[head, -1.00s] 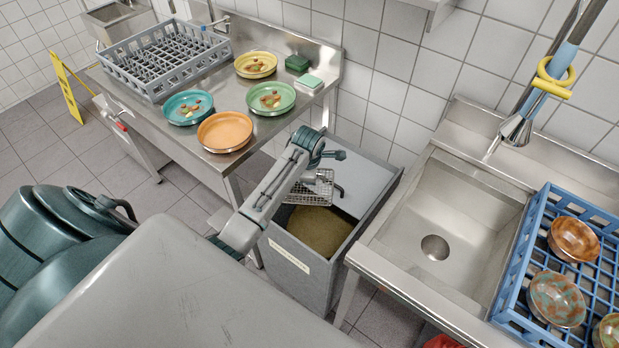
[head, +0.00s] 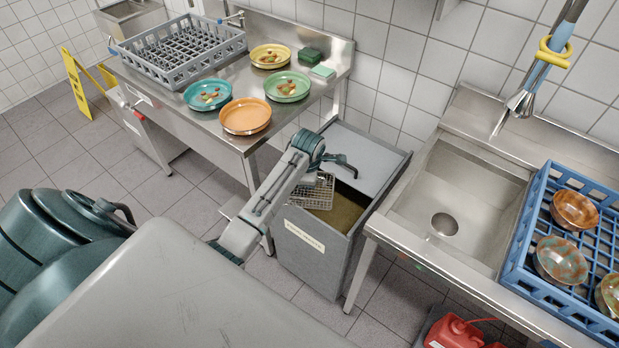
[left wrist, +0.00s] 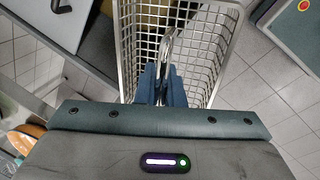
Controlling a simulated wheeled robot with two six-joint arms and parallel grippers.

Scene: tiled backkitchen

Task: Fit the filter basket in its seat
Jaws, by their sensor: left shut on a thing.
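The filter basket (head: 318,194), a metal wire mesh box, hangs at the open part of a grey bin (head: 305,245) with a label on its front. My left gripper (head: 328,166) is above it, partly hidden by its own arm. In the left wrist view the basket (left wrist: 210,48) is seen from above, and my left gripper's blue fingers (left wrist: 163,82) are shut on its metal handle (left wrist: 169,45). How far the basket is above or inside the bin is hard to tell. I cannot make out a seat for it. My right gripper is not in view.
A steel sink (head: 418,200) stands right of the bin, with a blue rack of bowls (head: 512,255) beside it. A steel table (head: 187,122) with plates and a grey rack (head: 180,70) is at the back left. A red container (head: 455,333) is below.

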